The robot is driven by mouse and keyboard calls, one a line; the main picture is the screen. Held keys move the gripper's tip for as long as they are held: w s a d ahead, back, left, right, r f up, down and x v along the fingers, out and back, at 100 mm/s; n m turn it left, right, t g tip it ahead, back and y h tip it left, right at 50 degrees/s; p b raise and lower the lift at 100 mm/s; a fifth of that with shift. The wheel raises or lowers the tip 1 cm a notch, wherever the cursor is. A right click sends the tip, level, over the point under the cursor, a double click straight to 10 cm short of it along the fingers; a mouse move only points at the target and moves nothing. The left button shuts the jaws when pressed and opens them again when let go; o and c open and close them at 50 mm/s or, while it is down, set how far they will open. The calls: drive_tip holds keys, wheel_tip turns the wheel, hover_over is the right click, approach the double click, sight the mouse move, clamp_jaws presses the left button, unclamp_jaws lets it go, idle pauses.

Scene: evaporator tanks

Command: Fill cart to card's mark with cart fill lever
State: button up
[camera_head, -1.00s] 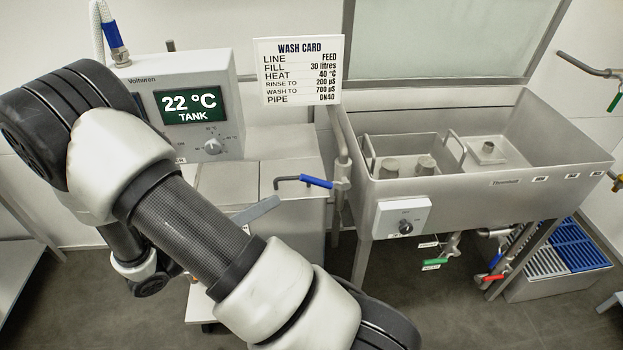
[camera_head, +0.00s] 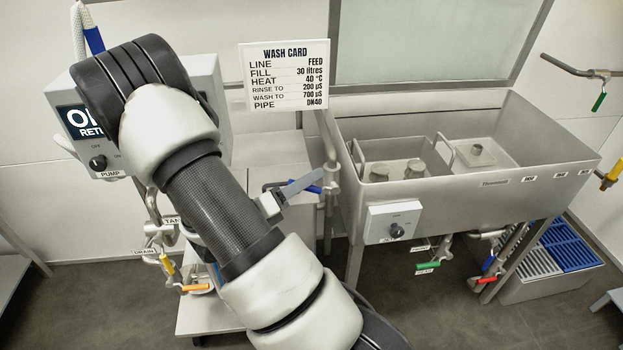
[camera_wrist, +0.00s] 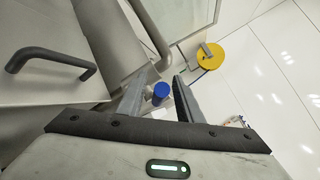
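A blue-handled lever (camera_head: 309,188) sits on the upright pipe left of the sink, below the wash card (camera_head: 287,77). The card reads line FEED, fill 30 litres, heat 40 °C. I see no label naming this lever. My gripper (camera_head: 305,185) is at the lever in the head view, its grey finger crossing in front of the handle and hiding part of it. In the wrist view, the two fingers (camera_wrist: 158,95) are apart, with the blue handle end (camera_wrist: 160,92) showing between them. I cannot tell whether they touch it. No litre reading is visible.
My arm covers part of the control box (camera_head: 212,75) and its tank display. The return display (camera_head: 82,122) shows partly. Yellow and orange levers (camera_head: 192,287) hang lower left. The steel sink (camera_head: 470,205) with green and red levers stands right.

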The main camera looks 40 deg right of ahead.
drive_tip(key=shift+d, duration=0.8)
clamp_jaws()
drive_tip(key=shift+w+a+f+n+t+h+b, duration=0.2)
drive_tip(key=shift+f+n+t+h+b, duration=0.1)
drive_tip(key=shift+f+n+h, duration=0.35)
drive_tip(key=shift+w+a+f+n+t+h+b, duration=0.15)
drive_tip(key=shift+a+f+n+h+b, duration=0.2)
drive_tip(key=shift+n+h, duration=0.4)
drive_tip(key=shift+w+a+f+n+t+h+b, duration=0.1)
drive_tip(key=shift+f+n+t+h+b, duration=0.15)
drive_tip(key=shift+f+n+h, duration=0.45)
drive_tip(key=shift+r, duration=0.1)
unclamp_jaws()
